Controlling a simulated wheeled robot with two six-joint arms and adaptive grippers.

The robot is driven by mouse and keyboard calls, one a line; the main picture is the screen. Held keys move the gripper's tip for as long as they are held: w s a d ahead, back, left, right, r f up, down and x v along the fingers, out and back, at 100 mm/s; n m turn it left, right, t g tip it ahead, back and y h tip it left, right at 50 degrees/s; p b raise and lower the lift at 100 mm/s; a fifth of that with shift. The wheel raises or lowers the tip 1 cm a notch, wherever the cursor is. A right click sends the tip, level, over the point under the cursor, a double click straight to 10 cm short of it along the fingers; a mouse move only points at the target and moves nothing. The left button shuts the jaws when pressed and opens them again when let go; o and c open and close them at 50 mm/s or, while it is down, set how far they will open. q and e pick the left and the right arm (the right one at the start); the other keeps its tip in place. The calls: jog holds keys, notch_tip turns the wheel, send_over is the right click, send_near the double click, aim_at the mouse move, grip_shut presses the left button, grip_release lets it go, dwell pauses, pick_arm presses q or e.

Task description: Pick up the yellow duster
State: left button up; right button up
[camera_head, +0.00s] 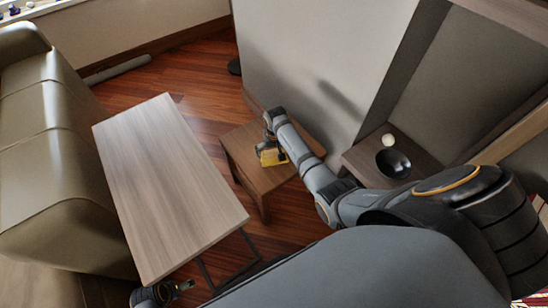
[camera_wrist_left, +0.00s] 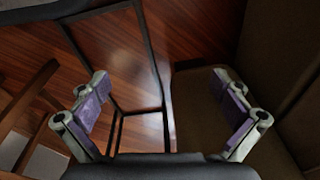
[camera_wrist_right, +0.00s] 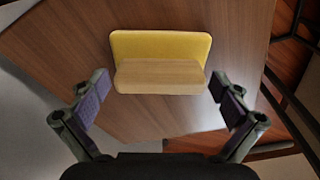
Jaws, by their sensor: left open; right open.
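The yellow duster (camera_wrist_right: 160,46) lies on the small brown wooden table (camera_wrist_right: 62,38) in the right wrist view. It has a yellow pad with a light wooden block handle (camera_wrist_right: 160,77) on it. In the head view the duster (camera_head: 272,157) is partly hidden by my right arm. My right gripper (camera_wrist_right: 161,92) is open, with its fingers apart on either side of the handle's near end; I cannot tell whether they touch it. My left gripper (camera_wrist_left: 165,95) is open and empty, low by the coffee table's metal frame; it also shows at the bottom of the head view (camera_head: 180,290).
A long light wood coffee table (camera_head: 168,180) stands left of the small table, with a bare top. A beige sofa (camera_head: 60,160) is at the far left. A dark bowl (camera_head: 393,163) and a pale ball (camera_head: 388,140) sit on a shelf at the right. Red wood floor shows between.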

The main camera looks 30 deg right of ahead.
jog(key=c, duration=1)
jog(key=shift+c, duration=0.2)
pick_arm(q)
jog(key=shift+r, duration=0.1)
pick_arm(e)
jog(key=shift+r, duration=0.1)
jog(key=shift+r, duration=0.25)
notch_tip(320, 180, up, 8)
jog(key=p, duration=0.3)
jog(key=shift+r+p, duration=0.2)
jog(key=shift+p, duration=0.1)
pick_arm(q)
jog(key=s+a+f, duration=0.2)
jog(key=s+f, duration=0.3)
jog(key=f, duration=0.2)
jog(key=shift+s+a+f, duration=0.25)
jog(key=shift+f, duration=0.15)
pick_arm(e)
jog(key=shift+r, duration=0.45)
notch_tip(320, 180, up, 8)
jog(key=r+p, duration=0.1)
jog(key=p, duration=0.8)
send_over(274, 150)
pick_arm(q)
jog(key=s+r+p, duration=1.1)
jog(key=r, duration=0.2)
jog(key=shift+s+a, duration=0.2)
jog(key=shift+a, duration=0.05)
pick_arm(e)
notch_tip(274, 150, up, 11)
